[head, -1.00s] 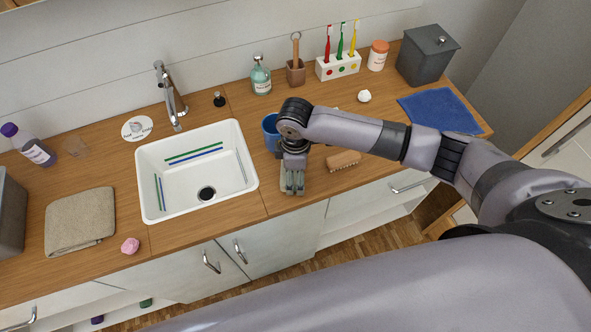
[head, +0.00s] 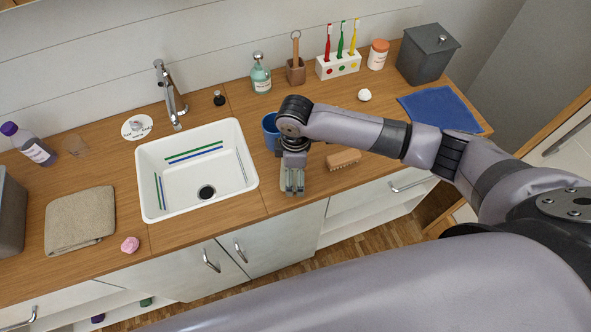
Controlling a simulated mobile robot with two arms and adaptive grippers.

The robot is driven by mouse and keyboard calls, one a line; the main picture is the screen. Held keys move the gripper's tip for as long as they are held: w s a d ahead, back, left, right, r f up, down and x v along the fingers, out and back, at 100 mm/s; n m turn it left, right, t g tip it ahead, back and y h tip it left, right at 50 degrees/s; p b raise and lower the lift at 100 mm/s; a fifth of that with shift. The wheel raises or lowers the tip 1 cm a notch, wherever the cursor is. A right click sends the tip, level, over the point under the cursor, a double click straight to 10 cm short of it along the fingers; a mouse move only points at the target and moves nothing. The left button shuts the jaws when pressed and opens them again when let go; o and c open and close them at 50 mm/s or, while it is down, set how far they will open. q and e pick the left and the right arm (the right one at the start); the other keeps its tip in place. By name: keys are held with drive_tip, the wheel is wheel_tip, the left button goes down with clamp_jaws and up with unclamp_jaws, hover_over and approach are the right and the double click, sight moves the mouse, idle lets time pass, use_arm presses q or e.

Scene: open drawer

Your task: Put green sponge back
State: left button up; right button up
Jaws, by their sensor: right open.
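My right gripper (head: 293,188) points down at the counter's front edge, right of the sink, and is open. A pale greenish thing (head: 283,181) shows in part beside and behind its fingers. It may be the green sponge, but the gripper hides most of it, and I cannot tell whether they touch. No other green sponge shows. My left gripper is not in view.
The white sink (head: 245,186) lies left of the gripper. A blue cup (head: 270,131) stands close behind it, and a wooden brush (head: 343,159) lies to its right. A folded beige towel (head: 80,220) and pink thing (head: 130,244) lie farther left.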

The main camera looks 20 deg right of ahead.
sight(295, 171)
wheel_tip(295, 171, up, 12)
drive_tip(key=b, duration=0.2)
drive_tip(key=shift+f, duration=0.15)
idle(0.4)
